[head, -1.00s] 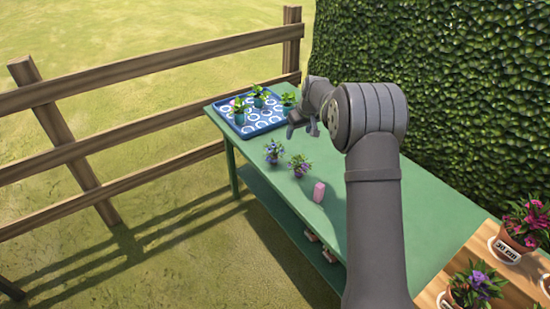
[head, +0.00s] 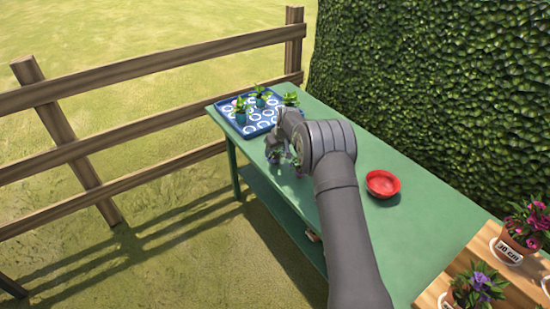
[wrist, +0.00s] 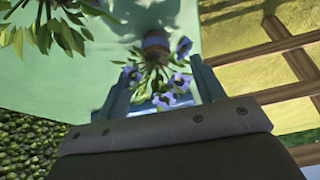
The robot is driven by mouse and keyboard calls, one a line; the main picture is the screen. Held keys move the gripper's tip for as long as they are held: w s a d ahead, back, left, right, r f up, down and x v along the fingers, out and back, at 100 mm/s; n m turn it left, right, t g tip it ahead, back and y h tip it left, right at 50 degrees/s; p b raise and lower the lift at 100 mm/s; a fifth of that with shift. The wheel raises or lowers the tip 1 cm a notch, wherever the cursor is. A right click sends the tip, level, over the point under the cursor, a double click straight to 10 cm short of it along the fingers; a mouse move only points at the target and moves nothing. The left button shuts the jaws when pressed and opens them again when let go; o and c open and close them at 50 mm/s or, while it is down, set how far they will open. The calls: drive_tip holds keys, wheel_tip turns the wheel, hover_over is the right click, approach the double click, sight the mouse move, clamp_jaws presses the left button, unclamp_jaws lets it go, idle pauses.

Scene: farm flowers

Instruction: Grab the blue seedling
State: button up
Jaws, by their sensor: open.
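The blue seedling (wrist: 157,74) has blue-violet flowers, green leaves and a brown root plug (wrist: 153,42) with a blue band. In the wrist view it is upside down, its flowers between my two fingers. My gripper (wrist: 162,82) is open around the flower end, with a finger on each side; I cannot tell whether either touches. In the head view my gripper (head: 278,147) is low over the front-left of the table, and it partly hides the blue seedling. A second flowering seedling (head: 297,163) is just right of it, partly hidden by my arm.
A blue tray (head: 228,120) with several green seedlings stands at the far end of the green table (head: 360,140). A red bowl (head: 382,184) is right of my arm. Potted flowers stand on a wooden board (head: 432,296) at the near right. A hedge and fence border the table.

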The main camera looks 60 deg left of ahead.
sight(276, 152)
drive_tip(key=shift+w+x, duration=0.15)
drive_tip(key=shift+x, duration=1.2)
drive_tip(key=shift+w+x, duration=0.1)
drive_tip(key=shift+x, duration=1.25)
drive_tip(key=c, duration=1)
